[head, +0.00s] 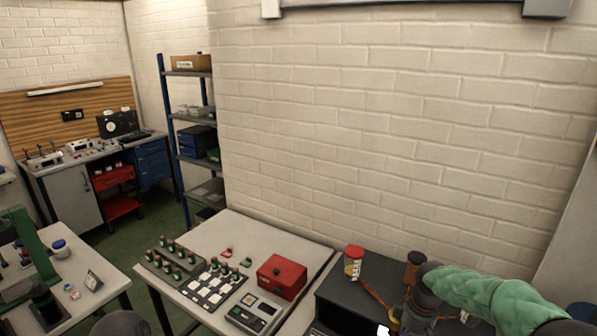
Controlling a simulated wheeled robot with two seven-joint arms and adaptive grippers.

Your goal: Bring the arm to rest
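My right arm, in a green sleeve, comes in from the right above the dark cabinet (350,297). Past the sleeve it bends down in a dark joint and leaves at the bottom edge; I cannot make out its gripper. A dark rounded part at the bottom left looks like my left arm; no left gripper shows. A container with a red lid (354,262) stands upright on the cabinet, with an orange strip running from it toward the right arm. No fingers are seen on it.
A light table (250,232) beside the cabinet carries a red box (281,277), a grey device (255,314) and racks of green-and-red bottles (172,259). Another table (105,268) stands at left. A shelf (190,72) and workbench are behind. A brick wall closes the back.

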